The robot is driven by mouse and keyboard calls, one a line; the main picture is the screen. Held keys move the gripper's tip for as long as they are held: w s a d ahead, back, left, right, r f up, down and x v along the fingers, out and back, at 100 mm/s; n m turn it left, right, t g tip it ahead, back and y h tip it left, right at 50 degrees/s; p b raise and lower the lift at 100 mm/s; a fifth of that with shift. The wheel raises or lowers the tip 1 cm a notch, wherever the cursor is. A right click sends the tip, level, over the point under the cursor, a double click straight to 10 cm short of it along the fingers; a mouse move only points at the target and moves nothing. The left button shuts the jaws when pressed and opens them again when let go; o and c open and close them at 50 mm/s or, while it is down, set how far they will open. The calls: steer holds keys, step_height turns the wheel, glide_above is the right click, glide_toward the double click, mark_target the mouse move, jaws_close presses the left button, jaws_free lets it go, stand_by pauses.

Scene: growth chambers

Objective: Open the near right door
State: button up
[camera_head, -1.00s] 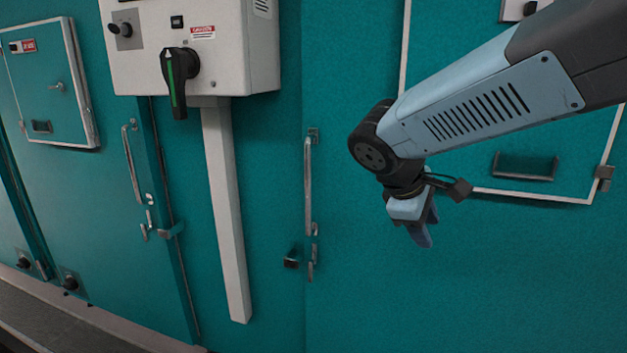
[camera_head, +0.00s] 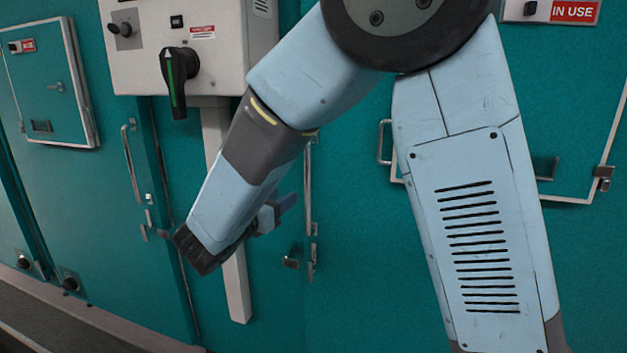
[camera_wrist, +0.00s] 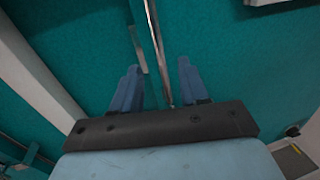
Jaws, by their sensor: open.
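The near right door (camera_head: 350,290) is a teal panel, and it looks shut. Its vertical metal handle (camera_head: 308,185) is near the door's left edge, partly behind my arm in the head view. My gripper (camera_head: 284,204) is just left of the handle, turned toward it. In the wrist view my gripper (camera_wrist: 156,66) is open, with blue fingers spread apart. A long metal bar, which looks like the handle (camera_wrist: 155,35), shows between the fingers. I cannot tell if it is within their reach. A small latch piece (camera_head: 311,262) sits below the handle.
A white control box (camera_head: 135,60) with a black rotary switch (camera_head: 178,80) stands left of the handle. A pale post (camera_head: 236,285) runs down from it, behind my arm. Another teal door (camera_head: 95,200) with its own handle (camera_head: 131,165) is farther left. A white-framed hatch (camera_head: 590,150) is at right.

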mark_target(307, 180)
steer(key=x, duration=1.3)
steer(key=shift+w, duration=0.4)
steer(key=shift+c, duration=0.2)
jaws_close()
